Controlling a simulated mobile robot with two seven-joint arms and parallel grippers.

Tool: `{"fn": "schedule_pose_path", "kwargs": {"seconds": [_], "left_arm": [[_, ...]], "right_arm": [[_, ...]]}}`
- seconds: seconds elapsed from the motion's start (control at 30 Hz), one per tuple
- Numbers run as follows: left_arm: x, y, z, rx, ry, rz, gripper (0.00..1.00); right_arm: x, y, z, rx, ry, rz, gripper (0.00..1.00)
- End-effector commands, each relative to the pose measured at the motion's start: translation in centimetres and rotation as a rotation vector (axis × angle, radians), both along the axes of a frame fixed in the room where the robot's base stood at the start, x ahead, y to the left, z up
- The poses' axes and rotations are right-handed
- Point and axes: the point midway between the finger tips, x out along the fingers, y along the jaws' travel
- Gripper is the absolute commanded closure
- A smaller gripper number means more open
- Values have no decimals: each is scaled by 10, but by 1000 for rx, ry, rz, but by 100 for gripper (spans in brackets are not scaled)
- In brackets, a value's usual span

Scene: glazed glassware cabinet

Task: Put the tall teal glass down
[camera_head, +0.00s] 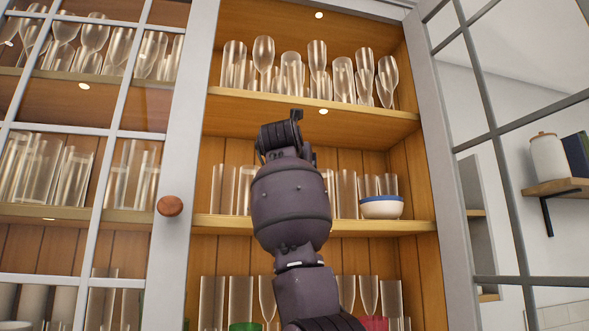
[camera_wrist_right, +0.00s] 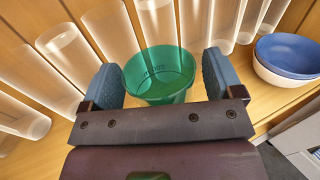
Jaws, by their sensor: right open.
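The teal glass (camera_wrist_right: 160,72) shows in the right wrist view, between the two fingers of my right gripper (camera_wrist_right: 162,82). The fingers stand apart on either side of it, and the gripper is open. I see the glass from above its rim. The gripper bar hides its lower part, so its contact with the shelf is not clear. In the head view my right gripper (camera_head: 281,132) is in front of the cabinet's middle shelf space, and my arm hides the teal glass. My left gripper is not in view.
Several clear glasses (camera_wrist_right: 68,48) stand close around the teal glass. Stacked bowls, blue inside (camera_wrist_right: 288,55), sit to the right; they also show on the middle shelf (camera_head: 382,208). The open glazed door (camera_head: 445,130) bounds the right side. A green item (camera_head: 245,326) shows below.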

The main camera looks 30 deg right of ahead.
Motion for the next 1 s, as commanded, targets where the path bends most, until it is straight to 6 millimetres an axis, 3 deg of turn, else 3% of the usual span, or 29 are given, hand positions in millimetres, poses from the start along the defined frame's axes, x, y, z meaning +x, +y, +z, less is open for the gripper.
{"fn": "schedule_pose_path", "kwargs": {"seconds": [0.27,0.6,1.0], "left_arm": [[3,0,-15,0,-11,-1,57],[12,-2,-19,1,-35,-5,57],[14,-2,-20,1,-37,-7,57]], "right_arm": [[-37,29,-2,0,-5,5,14],[-83,63,-1,1,-3,3,14],[-96,72,0,1,-1,0,14]]}}
